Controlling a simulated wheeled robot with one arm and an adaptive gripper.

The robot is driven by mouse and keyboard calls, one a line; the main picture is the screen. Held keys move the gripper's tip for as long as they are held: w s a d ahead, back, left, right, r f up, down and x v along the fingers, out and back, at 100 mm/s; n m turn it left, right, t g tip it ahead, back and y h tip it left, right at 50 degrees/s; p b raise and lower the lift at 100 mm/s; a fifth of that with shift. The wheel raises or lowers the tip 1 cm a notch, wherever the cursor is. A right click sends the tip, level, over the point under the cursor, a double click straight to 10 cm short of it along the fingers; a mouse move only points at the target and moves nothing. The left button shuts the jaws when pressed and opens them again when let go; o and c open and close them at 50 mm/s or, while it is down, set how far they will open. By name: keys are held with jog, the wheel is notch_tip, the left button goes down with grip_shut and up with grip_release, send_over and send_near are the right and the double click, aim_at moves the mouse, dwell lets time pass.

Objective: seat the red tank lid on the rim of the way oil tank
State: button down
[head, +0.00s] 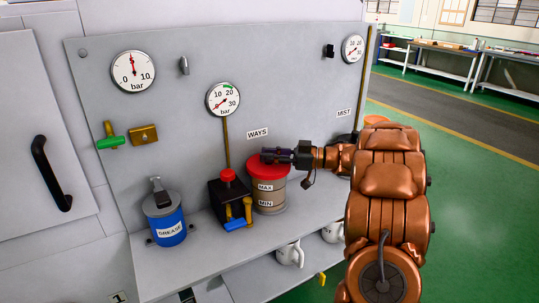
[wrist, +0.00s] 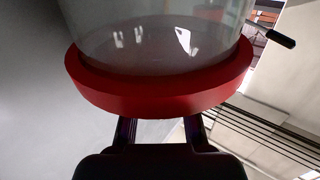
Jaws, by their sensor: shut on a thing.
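The red tank lid (head: 270,172) is at the top of the way oil tank (head: 268,199), a clear cylinder with MAX and MIN labels below the WAYS sign. My gripper (head: 268,155) comes in from the right and is shut on the lid at its top. In the wrist view, the fingers (wrist: 160,130) meet the edge of the red lid (wrist: 150,100), and the clear tank wall (wrist: 155,45) stands inside the lid's outline. The lid looks level and centred over the tank. I cannot tell whether it rests fully on the rim, which is hidden.
Left of the tank are a black box with a red knob (head: 228,176) and a blue grease pot (head: 165,220). Gauges (head: 223,99) and a grey panel (head: 190,135) stand behind. White mugs (head: 290,254) are under the shelf. The green floor (head: 470,190) at right is clear.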

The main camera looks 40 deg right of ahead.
jog(key=shift+f+b, duration=0.3)
jog(key=shift+f, duration=0.45)
jog(key=c, duration=0.9)
grip_release()
jog(key=shift+d, duration=0.1)
jog(key=v, duration=1.2)
jog(key=shift+a, duration=0.2)
